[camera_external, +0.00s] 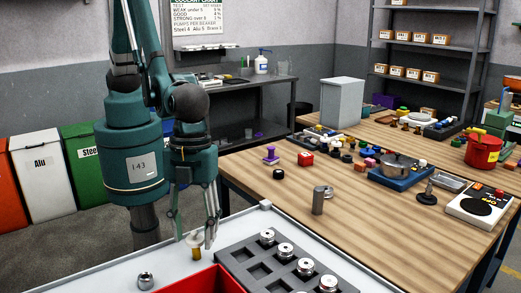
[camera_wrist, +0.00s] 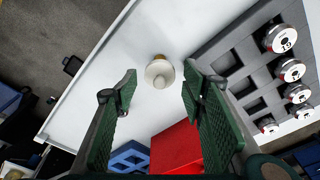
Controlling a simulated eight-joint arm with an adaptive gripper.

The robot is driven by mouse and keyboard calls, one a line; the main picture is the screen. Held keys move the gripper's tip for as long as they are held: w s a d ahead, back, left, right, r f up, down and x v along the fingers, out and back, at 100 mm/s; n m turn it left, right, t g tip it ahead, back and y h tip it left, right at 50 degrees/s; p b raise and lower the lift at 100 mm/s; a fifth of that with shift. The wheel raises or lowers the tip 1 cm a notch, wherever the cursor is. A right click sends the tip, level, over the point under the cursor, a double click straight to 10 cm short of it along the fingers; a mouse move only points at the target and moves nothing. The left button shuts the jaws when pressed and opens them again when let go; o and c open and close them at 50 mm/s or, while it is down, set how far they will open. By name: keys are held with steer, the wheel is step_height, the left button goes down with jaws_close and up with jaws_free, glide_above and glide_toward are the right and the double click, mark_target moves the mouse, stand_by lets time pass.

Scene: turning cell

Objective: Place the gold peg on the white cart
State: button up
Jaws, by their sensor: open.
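A gold peg with a pale round flange (camera_external: 196,252) stands on the white cart top (camera_external: 120,267), near the red bin. In the wrist view the pale flange and knob (camera_wrist: 159,72) show from above, with a little gold at the edge. My gripper (camera_external: 196,240) is open above the cart, its fingers on either side of the peg. In the wrist view the fingertips (camera_wrist: 160,84) are apart, with clear white gaps between them and the peg; no contact shows.
A red bin (camera_external: 190,284) and a grey socket tray (camera_external: 232,263) holding several silver round parts lie close to the peg. A small silver part (camera_external: 146,280) stands at the left. A blue holder (camera_wrist: 128,158) is near the bin. The wooden table (camera_external: 350,215) is beyond.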

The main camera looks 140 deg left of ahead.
step_height(320, 180, up, 12)
steer(key=s+a, duration=0.1)
steer(key=shift+s+f, duration=0.15)
stand_by(0.6)
steer(key=shift+a, duration=0.1)
stand_by(0.4)
steer(key=s+a+r+n+t, duration=0.3)
steer(key=s+r+n, duration=0.2)
steer(key=s+r, duration=1.05)
steer(key=s+a+r+n+t, duration=0.1)
steer(key=s+n, duration=0.1)
steer(key=s, duration=0.6)
steer(key=s+a+r+n+t+y, duration=0.1)
steer(key=s+n+t, duration=0.1)
steer(key=s, duration=0.7)
steer(key=shift+a+r, duration=0.15)
steer(key=shift+a, duration=0.25)
